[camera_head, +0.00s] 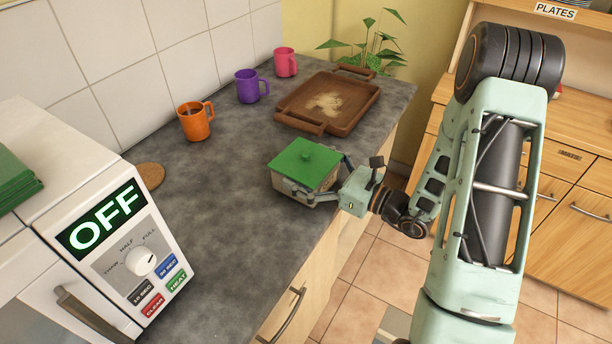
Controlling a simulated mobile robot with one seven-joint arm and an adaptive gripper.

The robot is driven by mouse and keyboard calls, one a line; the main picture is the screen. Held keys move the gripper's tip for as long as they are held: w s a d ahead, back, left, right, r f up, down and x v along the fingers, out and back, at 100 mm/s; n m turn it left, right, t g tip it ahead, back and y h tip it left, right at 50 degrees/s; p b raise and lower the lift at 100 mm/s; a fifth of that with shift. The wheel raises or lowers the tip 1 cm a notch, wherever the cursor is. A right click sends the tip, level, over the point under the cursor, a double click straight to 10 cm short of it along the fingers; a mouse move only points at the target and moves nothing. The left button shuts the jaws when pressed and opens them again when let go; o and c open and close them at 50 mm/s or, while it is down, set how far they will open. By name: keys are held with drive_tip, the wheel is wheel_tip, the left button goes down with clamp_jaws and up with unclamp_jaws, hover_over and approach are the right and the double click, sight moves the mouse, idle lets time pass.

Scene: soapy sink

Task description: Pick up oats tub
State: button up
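The fingers are around the tub. I cannot tell whether both press on it, or whether its base is touching the counter.
A brown tray (355,105) with a pale spill lies behind the tub. Orange (195,122), purple (248,87) and pink (286,62) mugs line the wall. A white microwave (130,245) reading OFF stands left. The counter (225,200) left of the tub is clear.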

drive_tip(key=c, duration=1)
drive_tip(key=shift+o, duration=0.2)
drive_tip(key=shift+r, duration=0.15)
wheel_tip(320, 180, up, 10)
drive_tip(key=shift+f+p, duration=0.15)
drive_tip(key=shift+p, duration=0.3)
drive_tip(key=shift+d+m+t+p, duration=0.3)
drive_tip(key=shift+d+p, duration=0.2)
drive_tip(key=s+d+f+m+t+h+p, duration=0.1)
drive_tip(key=d+f+m+t+h+p, duration=0.1)
drive_tip(key=d, duration=0.3)
drive_tip(key=s+d+f+m+t+h+p, duration=0.1)
drive_tip(key=d+f+m+t+h+p, duration=0.1)
drive_tip(key=d+p, duration=0.3)
drive_tip(key=shift+t+h, duration=0.3)
drive_tip(key=shift+h, duration=0.6)
drive_tip(key=shift+w, duration=0.1)
